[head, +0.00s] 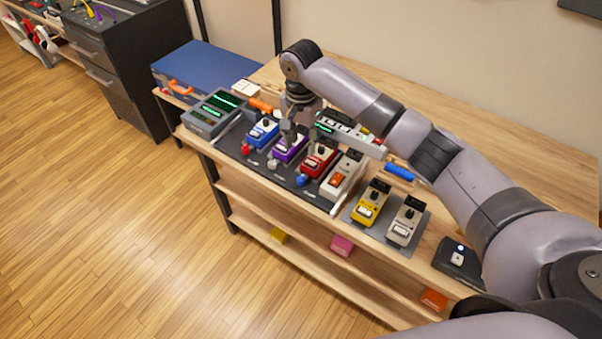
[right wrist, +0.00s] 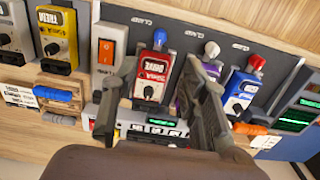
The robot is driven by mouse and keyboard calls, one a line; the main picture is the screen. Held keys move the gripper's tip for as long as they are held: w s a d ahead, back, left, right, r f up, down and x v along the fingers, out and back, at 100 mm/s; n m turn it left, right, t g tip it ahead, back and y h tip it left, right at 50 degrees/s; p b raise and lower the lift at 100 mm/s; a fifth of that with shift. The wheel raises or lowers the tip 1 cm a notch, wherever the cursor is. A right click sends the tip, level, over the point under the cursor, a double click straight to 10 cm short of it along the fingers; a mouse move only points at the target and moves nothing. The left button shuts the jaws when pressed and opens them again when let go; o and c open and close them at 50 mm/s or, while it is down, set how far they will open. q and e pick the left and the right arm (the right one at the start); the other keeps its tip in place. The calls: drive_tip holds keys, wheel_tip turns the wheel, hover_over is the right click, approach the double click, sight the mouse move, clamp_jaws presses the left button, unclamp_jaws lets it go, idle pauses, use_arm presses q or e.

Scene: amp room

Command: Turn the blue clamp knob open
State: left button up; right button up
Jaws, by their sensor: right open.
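The blue clamp knob (head: 303,180) is on the front edge of the dark pedalboard (head: 262,165), in front of the red pedal (head: 318,158). My right gripper (head: 291,138) is above the pedals, near the purple and red ones. In the right wrist view its spread fingers (right wrist: 160,68) are empty, with the red pedal between them and the knob beyond the tips. My left gripper is not in view.
A white knob (right wrist: 212,48) and a red knob (right wrist: 256,62) sit along the same edge. Blue (head: 263,130) and purple (head: 290,149) pedals and a white switch box (head: 342,176) flank the red pedal. A yellow pedal (head: 371,203) stands right. Open floor lies in front.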

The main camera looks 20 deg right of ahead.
sight(301, 176)
wheel_tip(301, 176, down, 14)
drive_tip(key=shift+r+p, duration=0.1)
drive_tip(key=shift+p, duration=0.55)
drive_tip(key=shift+r, duration=0.1)
clamp_jaws()
